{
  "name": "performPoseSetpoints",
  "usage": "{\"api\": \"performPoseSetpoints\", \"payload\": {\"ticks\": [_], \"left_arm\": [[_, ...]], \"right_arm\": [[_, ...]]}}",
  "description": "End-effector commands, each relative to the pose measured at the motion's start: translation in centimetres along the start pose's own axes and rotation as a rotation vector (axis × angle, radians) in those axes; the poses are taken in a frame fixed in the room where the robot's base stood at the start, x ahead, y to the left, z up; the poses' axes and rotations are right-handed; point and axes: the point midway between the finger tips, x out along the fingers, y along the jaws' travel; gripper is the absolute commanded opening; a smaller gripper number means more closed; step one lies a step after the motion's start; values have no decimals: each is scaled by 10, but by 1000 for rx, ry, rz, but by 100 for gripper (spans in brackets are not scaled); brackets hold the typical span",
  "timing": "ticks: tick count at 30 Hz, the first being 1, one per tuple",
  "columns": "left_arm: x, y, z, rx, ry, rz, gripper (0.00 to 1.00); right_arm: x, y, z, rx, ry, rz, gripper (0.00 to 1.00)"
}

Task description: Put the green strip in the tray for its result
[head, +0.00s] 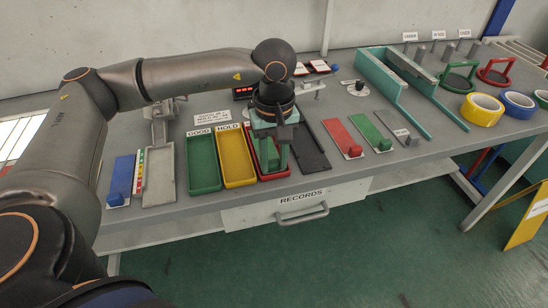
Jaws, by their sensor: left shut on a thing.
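My left gripper (275,165) points down over the red tray (287,172). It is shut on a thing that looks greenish. The green tray (204,186) is labelled GOOD and the yellow tray (238,182) HOLD. My arm covers the red tray's label. A green strip-like piece (368,130) with a raised block at its front end lies on the bench to the right, apart from the gripper. My right gripper is not in view.
A dark tray (315,153) stands right of the red one. A red piece (340,134) and a grey one (399,128) flank the green piece. A blue piece (121,180) lies at the left. Tape rolls (482,110) and a teal channel (390,89) stand farther right.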

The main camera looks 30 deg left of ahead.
Motion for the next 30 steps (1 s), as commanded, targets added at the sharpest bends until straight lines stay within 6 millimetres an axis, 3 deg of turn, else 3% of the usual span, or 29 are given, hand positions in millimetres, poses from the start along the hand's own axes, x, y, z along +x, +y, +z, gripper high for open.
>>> {"api": "performPoseSetpoints", "payload": {"ticks": [2, 3, 10, 17, 23, 30], "left_arm": [[4, 0, 0, 0, 0, 0, 0], [2, 0, 0, 0, 0, 0, 38], [2, 0, 0, 0, 0, 0, 64], [2, 0, 0, 0, 0, 0, 64], [-12, 1, 0, 0, 1, 2, 64], [-65, 1, 0, 1, 2, 4, 64]], "right_arm": [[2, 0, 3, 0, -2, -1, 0], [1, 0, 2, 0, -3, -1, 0], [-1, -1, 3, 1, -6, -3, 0], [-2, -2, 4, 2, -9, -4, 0], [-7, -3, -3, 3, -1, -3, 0], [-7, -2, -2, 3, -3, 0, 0]]}}
